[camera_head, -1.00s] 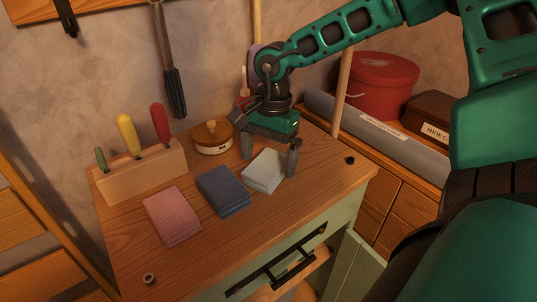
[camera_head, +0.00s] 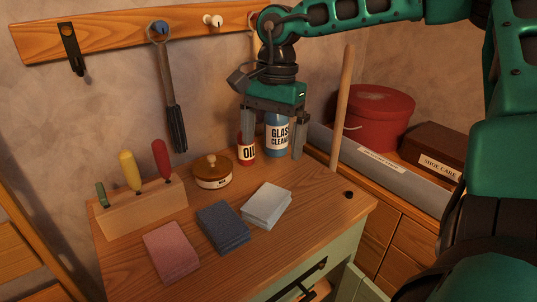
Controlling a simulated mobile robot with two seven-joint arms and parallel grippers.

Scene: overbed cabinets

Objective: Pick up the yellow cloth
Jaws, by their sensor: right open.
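No plainly yellow cloth shows. Three folded cloths lie in a row on the wooden cabinet top (camera_head: 330,203): a pink one (camera_head: 171,252), a dark blue one (camera_head: 222,228) and a pale, whitish one (camera_head: 267,205). My right gripper (camera_head: 272,152) points down with its two fingers spread and nothing held between them. It hangs in the air above and beyond the pale cloth, in front of a blue glass cleaner bottle (camera_head: 279,136), partly hiding it. My left gripper is not in view.
A red oil can (camera_head: 247,150), a round lidded tin (camera_head: 212,175) and a wooden block with colored-handled tools (camera_head: 140,207) stand behind the cloths. An upright wooden stick (camera_head: 343,105), red round box (camera_head: 372,118) and shoe care box (camera_head: 433,152) are at right.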

